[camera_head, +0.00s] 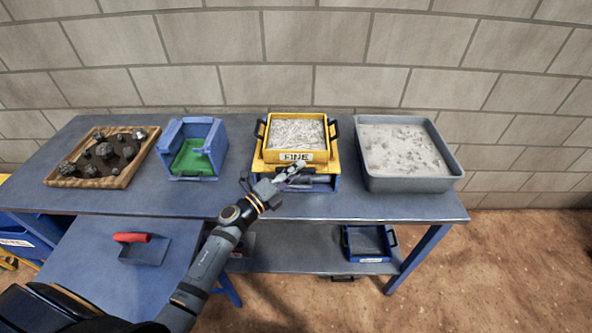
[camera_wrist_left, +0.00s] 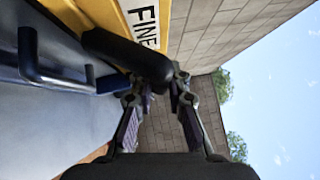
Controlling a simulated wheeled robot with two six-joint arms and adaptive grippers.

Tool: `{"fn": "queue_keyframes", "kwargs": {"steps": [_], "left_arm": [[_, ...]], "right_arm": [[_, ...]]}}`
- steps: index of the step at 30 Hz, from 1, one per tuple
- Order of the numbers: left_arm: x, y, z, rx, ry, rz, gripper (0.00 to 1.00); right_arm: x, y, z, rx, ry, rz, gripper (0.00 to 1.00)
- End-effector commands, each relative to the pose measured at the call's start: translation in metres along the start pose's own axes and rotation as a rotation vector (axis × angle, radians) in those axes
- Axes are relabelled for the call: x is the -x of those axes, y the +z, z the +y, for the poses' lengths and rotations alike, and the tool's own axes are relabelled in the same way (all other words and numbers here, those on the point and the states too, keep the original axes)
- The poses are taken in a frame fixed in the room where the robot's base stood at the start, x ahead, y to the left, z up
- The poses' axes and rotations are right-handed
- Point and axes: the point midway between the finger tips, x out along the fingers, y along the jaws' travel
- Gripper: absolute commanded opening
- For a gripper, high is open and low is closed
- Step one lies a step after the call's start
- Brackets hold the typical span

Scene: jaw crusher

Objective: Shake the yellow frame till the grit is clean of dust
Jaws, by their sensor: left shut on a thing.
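The yellow frame (camera_head: 258,166) sits on the bench with a yellow tray labelled FINE (camera_head: 296,156) on it. Pale grey grit (camera_head: 297,132) fills the tray; its dust is too small to judge. The label also shows in the left wrist view (camera_wrist_left: 144,22). My left gripper (camera_head: 290,177) is at the front of the frame, below the label. In the left wrist view, its fingers (camera_wrist_left: 155,90) are shut on a black handle (camera_wrist_left: 128,55) at the frame's front. My right gripper is out of view.
A grey tub (camera_head: 455,172) of pale powder and lumps stands close on the right. A blue box with green inside (camera_head: 193,158) and a wooden tray of dark rocks (camera_head: 116,182) stand left. A red-handled scoop (camera_head: 132,238) lies on the lower left table; a blue tray (camera_head: 368,243) is on the shelf.

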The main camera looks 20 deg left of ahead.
Motion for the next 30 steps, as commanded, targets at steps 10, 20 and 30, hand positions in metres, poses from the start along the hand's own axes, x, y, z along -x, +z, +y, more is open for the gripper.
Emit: {"fn": "queue_keyframes", "kwargs": {"steps": [10, 20, 30], "left_arm": [[-0.035, 0.035, 0.011, -0.001, -0.001, 0.0, 0.0], [-0.039, 0.039, 0.012, 0.001, 0.001, 0.001, 0.0], [-0.039, 0.039, 0.011, 0.0, 0.001, 0.001, 0.26]], "right_arm": [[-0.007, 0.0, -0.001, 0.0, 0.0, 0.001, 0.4], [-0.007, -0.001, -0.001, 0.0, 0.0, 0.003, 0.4], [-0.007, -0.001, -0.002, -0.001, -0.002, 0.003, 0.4]]}}
